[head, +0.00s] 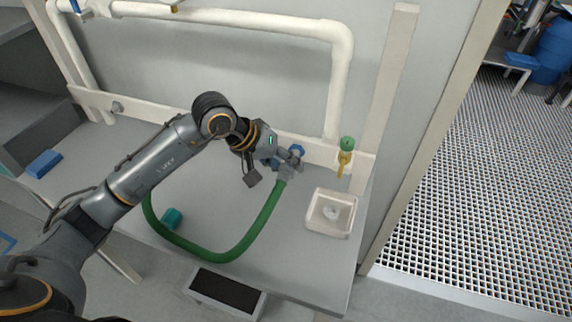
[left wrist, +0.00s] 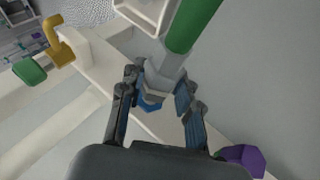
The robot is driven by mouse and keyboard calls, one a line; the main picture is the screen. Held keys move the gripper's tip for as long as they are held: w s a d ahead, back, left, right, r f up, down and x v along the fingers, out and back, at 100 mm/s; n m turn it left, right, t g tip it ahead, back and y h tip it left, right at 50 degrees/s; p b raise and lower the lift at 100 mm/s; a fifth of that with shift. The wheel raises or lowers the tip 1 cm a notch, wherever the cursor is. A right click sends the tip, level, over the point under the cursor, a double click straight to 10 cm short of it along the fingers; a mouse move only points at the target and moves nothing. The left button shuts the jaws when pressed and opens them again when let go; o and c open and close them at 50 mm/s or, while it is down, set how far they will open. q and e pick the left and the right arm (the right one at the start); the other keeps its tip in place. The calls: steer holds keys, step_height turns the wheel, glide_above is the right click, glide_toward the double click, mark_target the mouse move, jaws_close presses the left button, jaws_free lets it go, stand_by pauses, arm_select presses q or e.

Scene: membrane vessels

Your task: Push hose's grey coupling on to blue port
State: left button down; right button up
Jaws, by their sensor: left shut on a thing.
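The green hose (head: 235,247) loops across the grey bench and rises at its right end to a grey coupling (head: 285,174). My left gripper (head: 290,160) is shut on this coupling near the back wall rail. In the left wrist view, the grey coupling (left wrist: 160,80) sits between the two fingers (left wrist: 160,100), with the green hose (left wrist: 190,25) leading up from it. A blue port (head: 298,150) shows just past the fingers, and blue (left wrist: 151,104) shows right at the coupling's end. Whether the coupling is on the port or only against it, I cannot tell. My right gripper is out of view.
A yellow elbow with a green cap (head: 347,144) stands on the rail to the right. A white tray (head: 314,226) sits on the bench. A teal piece (head: 172,217) lies inside the hose loop. A purple part (left wrist: 246,158) shows at lower right in the wrist view.

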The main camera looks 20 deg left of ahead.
arm_select(q)
steer(key=shift+w+b, duration=0.5)
steer(key=shift+w, duration=0.6)
steer(key=c, duration=0.9)
jaws_free()
steer(key=shift+o, duration=0.2)
